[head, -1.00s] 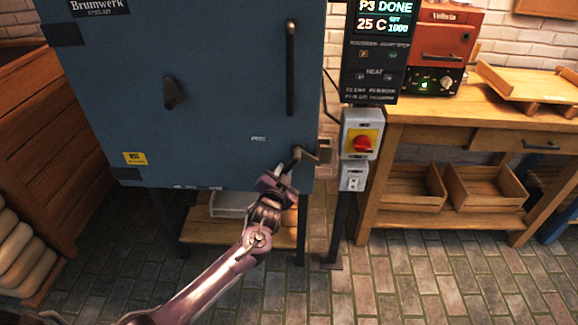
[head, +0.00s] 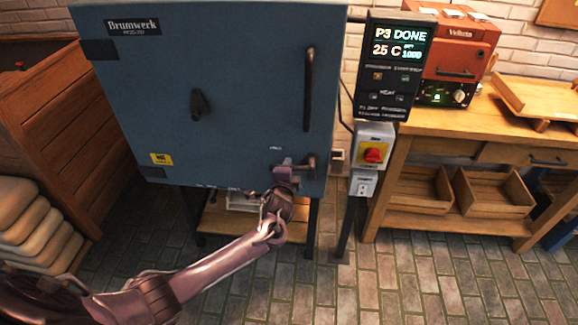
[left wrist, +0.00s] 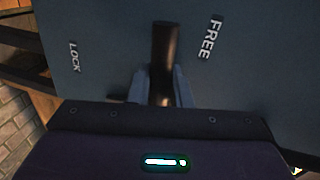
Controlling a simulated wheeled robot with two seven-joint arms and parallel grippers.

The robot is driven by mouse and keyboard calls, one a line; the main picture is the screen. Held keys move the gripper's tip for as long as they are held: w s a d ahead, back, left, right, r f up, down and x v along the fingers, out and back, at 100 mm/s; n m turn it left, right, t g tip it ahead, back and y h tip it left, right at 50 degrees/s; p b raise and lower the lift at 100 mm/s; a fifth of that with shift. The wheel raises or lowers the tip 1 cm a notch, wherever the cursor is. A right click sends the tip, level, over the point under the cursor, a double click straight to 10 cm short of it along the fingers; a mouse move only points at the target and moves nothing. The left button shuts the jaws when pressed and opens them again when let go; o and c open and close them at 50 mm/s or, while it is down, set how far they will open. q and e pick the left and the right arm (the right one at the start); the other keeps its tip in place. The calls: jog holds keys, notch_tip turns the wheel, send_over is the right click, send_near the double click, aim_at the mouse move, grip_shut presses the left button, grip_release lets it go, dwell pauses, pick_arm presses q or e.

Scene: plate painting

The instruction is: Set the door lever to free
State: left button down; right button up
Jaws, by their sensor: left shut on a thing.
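The blue kiln door (head: 150,100) is shut and fills the left half of the head view. Its door lever (head: 309,165) sits at the lower right of the door, reaching left from its pivot to my left gripper (head: 284,176). In the left wrist view the dark lever bar (left wrist: 164,55) stands between the two fingers of my left gripper (left wrist: 163,88), which are shut on it. The bar lies between the LOCK mark (left wrist: 74,57) on the left and the FREE mark (left wrist: 210,38) on the right, somewhat nearer FREE. My right gripper is not in view.
A control panel (head: 390,85) reading P3 DONE and 25 C stands right of the kiln, above a red-and-yellow switch (head: 372,154). A wooden bench (head: 445,122) holds a small red oven (head: 455,50). The brick floor (head: 420,285) in front is clear.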

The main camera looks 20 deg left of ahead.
pick_arm(q)
jog(key=shift+r+m+p, duration=0.35)
jog(key=shift+r+m, duration=0.05)
jog(key=shift+m, duration=0.1)
jog(key=c, duration=1.4)
grip_release()
jog(key=shift+v, duration=3.95)
jog(key=shift+w, duration=0.1)
